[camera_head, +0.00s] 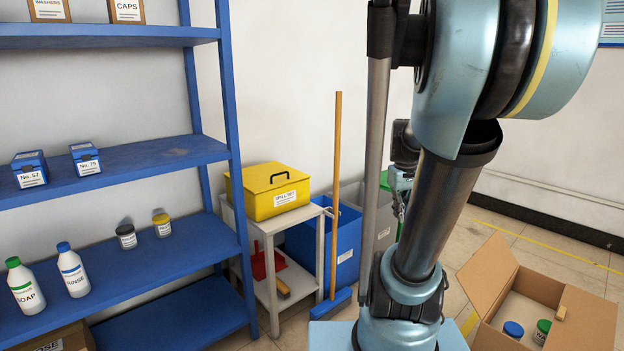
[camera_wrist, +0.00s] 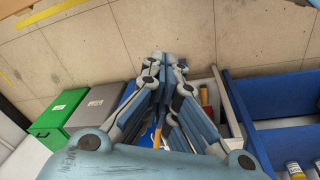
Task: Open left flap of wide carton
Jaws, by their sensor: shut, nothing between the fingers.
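An open brown carton (camera_head: 472,274) stands on the floor at the lower right of the head view, cut off by the bottom edge. Inside are a blue-lidded jar (camera_head: 513,329), a green-lidded jar (camera_head: 543,326) and a small tan block (camera_head: 561,313). My gripper (camera_wrist: 166,62) is shut and empty in the wrist view, its fingers meeting above the floor. In the head view it is mostly hidden behind my arm, apart from the carton and left of it.
A blue shelf rack (camera_head: 120,158) with bottles and boxes fills the left. A small grey trolley (camera_head: 268,227) carries a yellow box (camera_head: 268,191). A broom (camera_head: 336,190) and a blue bin (camera_head: 349,235) stand beside it. Green (camera_wrist: 55,118) and grey (camera_wrist: 97,103) bins show in the wrist view.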

